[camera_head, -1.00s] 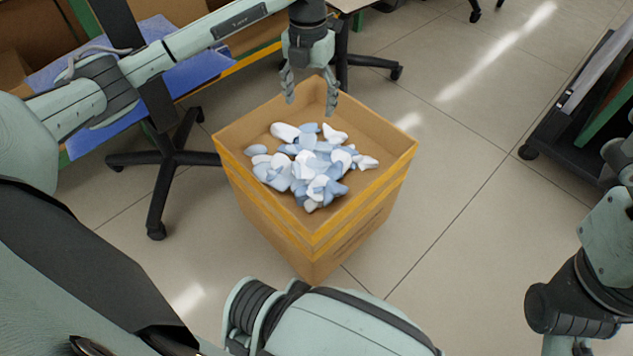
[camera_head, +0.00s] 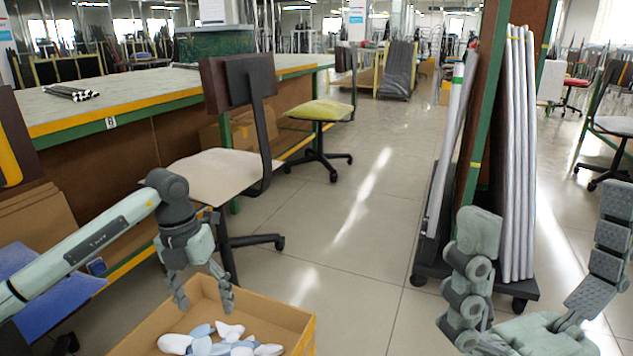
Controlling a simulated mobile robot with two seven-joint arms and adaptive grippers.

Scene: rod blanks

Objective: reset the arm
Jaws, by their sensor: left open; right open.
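My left gripper (camera_head: 206,300) points down with its fingers apart, over the back part of an open cardboard box (camera_head: 292,318). Nothing shows between its fingers. White and pale blue pieces (camera_head: 228,332) lie in the box, which is cut off by the bottom edge of the picture. My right gripper (camera_head: 547,212) is close to the camera at the lower right, its fingers pointing up and spread wide, with nothing between them.
A rolling rack (camera_head: 428,225) with long pale rods (camera_head: 516,150) stands behind my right gripper. A chair with a pale seat (camera_head: 218,178) stands behind my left gripper, beside a long workbench (camera_head: 140,97) holding short dark rods (camera_head: 71,92). The middle floor is clear.

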